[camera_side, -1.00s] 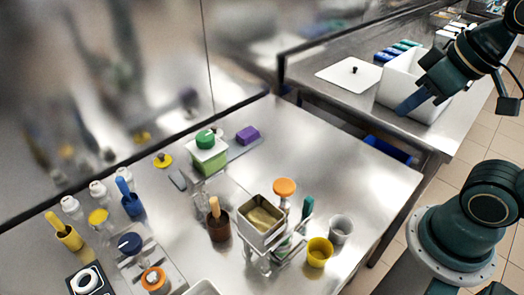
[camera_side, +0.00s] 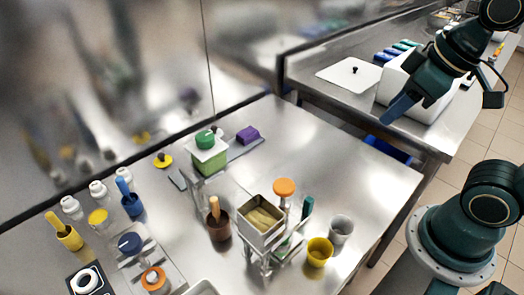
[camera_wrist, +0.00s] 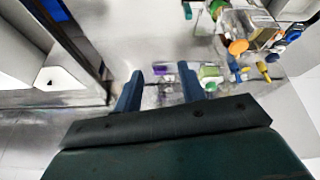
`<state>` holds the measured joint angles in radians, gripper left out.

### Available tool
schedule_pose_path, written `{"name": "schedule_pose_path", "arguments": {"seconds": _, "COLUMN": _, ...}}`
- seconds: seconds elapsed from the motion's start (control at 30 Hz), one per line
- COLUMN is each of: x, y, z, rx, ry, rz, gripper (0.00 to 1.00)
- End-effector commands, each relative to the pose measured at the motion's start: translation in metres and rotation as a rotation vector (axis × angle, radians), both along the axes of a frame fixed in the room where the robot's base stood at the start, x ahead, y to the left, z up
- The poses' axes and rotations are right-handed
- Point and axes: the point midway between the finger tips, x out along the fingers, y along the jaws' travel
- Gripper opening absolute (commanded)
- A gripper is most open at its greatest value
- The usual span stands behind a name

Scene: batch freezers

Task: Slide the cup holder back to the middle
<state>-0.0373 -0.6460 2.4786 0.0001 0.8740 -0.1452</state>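A clear and metal rack-like holder (camera_side: 268,262) stands near the front middle of the steel table; I cannot tell for certain that it is the cup holder. A square metal tin (camera_side: 247,231) sits at its top. A yellow cup (camera_side: 318,254) and a grey cup (camera_side: 341,230) stand to its right. My gripper (camera_side: 388,119) is up at the right, in front of the white bin and well away from the rack. In the wrist view my gripper (camera_wrist: 160,69) has its two blue fingers apart with nothing held between them.
A white bin (camera_side: 392,92) and a white lid (camera_side: 350,74) are on the back counter. A green-lidded box (camera_side: 208,158), a brown cup (camera_side: 219,229) and several bottles stand on the table's left. The table's right part (camera_side: 365,180) is clear.

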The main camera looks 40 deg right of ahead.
Motion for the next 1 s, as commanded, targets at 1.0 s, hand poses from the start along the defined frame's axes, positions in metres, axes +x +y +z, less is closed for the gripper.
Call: {"name": "schedule_pose_path", "arguments": {"seconds": 1.0, "x": 0.086, "y": 0.080, "z": -0.127, "rx": -0.302, "ry": 0.333, "rz": 1.251, "gripper": 0.40}}
